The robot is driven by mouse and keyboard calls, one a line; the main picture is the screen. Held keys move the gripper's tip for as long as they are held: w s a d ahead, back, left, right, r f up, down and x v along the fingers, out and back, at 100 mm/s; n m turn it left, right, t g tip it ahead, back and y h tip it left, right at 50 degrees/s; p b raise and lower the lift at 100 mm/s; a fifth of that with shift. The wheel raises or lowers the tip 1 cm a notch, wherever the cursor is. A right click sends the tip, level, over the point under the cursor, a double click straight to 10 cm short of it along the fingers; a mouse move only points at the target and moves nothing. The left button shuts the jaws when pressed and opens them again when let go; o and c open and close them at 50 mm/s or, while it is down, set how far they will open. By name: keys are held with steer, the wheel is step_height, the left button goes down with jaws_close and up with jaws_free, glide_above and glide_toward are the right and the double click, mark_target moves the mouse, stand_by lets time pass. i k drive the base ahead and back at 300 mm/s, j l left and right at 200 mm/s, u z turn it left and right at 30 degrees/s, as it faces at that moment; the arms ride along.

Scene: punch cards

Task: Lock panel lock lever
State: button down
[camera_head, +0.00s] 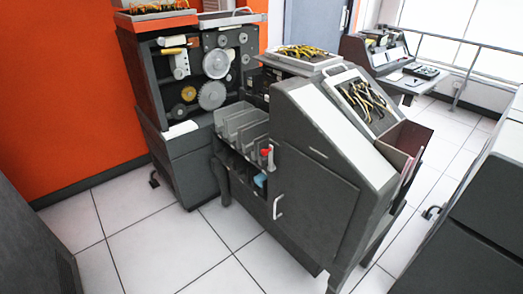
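A dark grey machine stands in the middle of the head camera view. Its large side panel (318,200) faces me and looks flush with the body. A small pale lever-like handle (278,208) sits at the panel's left edge; it may be the lock lever, but whether it is locked cannot be told. A red-tipped part (267,153) shows just above it, beside the card slots. My gripper is not in view.
A second machine with gears (213,95) stands behind left against an orange wall (75,90). Dark cabinets border the lower left (35,240) and right (475,230). White tiled floor (150,235) is open in front of the machine.

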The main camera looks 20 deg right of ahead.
mark_target(271, 168)
steer(key=i+j+u, duration=0.1)
steer(key=i+j, duration=1.7)
